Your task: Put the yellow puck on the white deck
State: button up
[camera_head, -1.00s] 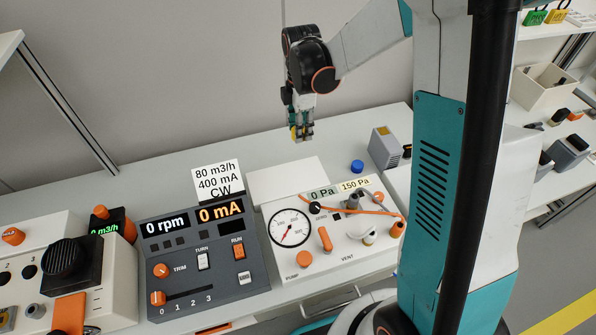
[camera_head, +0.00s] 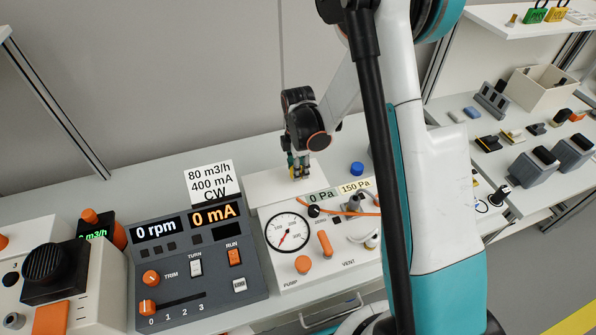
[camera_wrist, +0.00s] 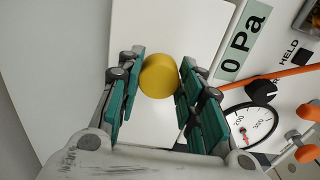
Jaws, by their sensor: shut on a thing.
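The yellow puck (camera_wrist: 159,76) is between the two teal fingers of my gripper (camera_wrist: 155,90) in the wrist view, and the gripper is shut on it. In the head view my gripper (camera_head: 299,173) points down over the white deck (camera_head: 262,190), a flat white surface behind the gauge panel. The deck (camera_wrist: 150,25) also lies behind the puck in the wrist view. The puck is over the deck; I cannot tell whether it touches it. In the head view the fingers mostly hide the puck.
A gauge panel (camera_head: 328,262) with knobs and an orange cable stands in front of the deck. A sign card (camera_head: 212,181) stands to its left, behind the grey rpm console (camera_head: 200,285). A blue puck (camera_head: 357,168) lies on the bench to the right.

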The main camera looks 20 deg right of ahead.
jog(key=shift+f, duration=0.65)
jog(key=shift+f, duration=0.1)
jog(key=o, duration=1)
jog(key=shift+o, duration=0.2)
jog(key=s+r+m+t+p, duration=0.2)
jog(key=s+r+m, duration=0.25)
jog(key=r, duration=0.95)
jog(key=s+r+m+t+p, duration=0.15)
jog(key=s+r+m, duration=0.3)
jog(key=r, duration=0.95)
jog(key=s+r+m+t, duration=0.3)
jog(key=s+m, duration=0.6)
jog(key=s, duration=0.4)
jog(key=shift+s+a+r+t, duration=0.2)
jog(key=shift+r+t, duration=0.15)
jog(key=shift+r, duration=0.25)
